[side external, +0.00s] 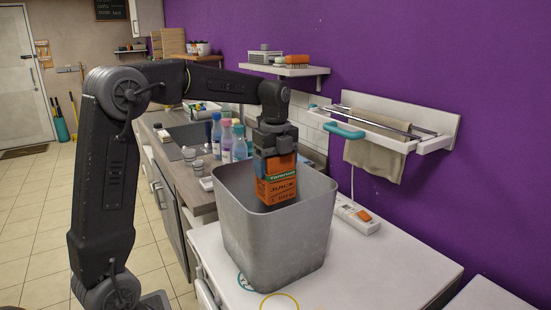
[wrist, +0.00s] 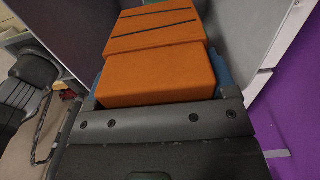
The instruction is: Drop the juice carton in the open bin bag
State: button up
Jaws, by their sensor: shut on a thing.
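The orange juice carton (side external: 277,188), with a green band and dark lettering, hangs upright from my gripper (side external: 275,168). My gripper is shut on it, with a blue finger against its side. The carton's lower part is at the mouth of a grey, square, open-topped bin (side external: 270,240), just inside the rim in the picture. In the wrist view the carton (wrist: 155,65) fills the space between the blue fingers of my gripper (wrist: 160,80). A separate bag lining is not clear, and the bin's floor is hidden.
The bin stands on a white counter (side external: 385,265). A white power strip (side external: 357,218) lies to its right. Several bottles (side external: 228,140) stand behind it near the sink. A towel rack (side external: 390,125) and a shelf (side external: 285,70) project from the purple wall.

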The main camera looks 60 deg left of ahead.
jog(key=o, duration=0.8)
jog(key=shift+o, duration=0.2)
jog(key=shift+r, duration=0.1)
notch_tip(320, 180, up, 14)
jog(key=shift+f, duration=0.2)
jog(key=s+d+f+n+t, duration=0.2)
jog(key=s+d+f+n, duration=0.5)
jog(key=s+n, duration=0.2)
jog(key=s+d+f+n+t, duration=0.3)
jog(key=s+d+f+n, duration=0.5)
jog(key=s+n, duration=0.1)
jog(key=shift+s+f+t, duration=0.3)
jog(key=shift+s, duration=0.55)
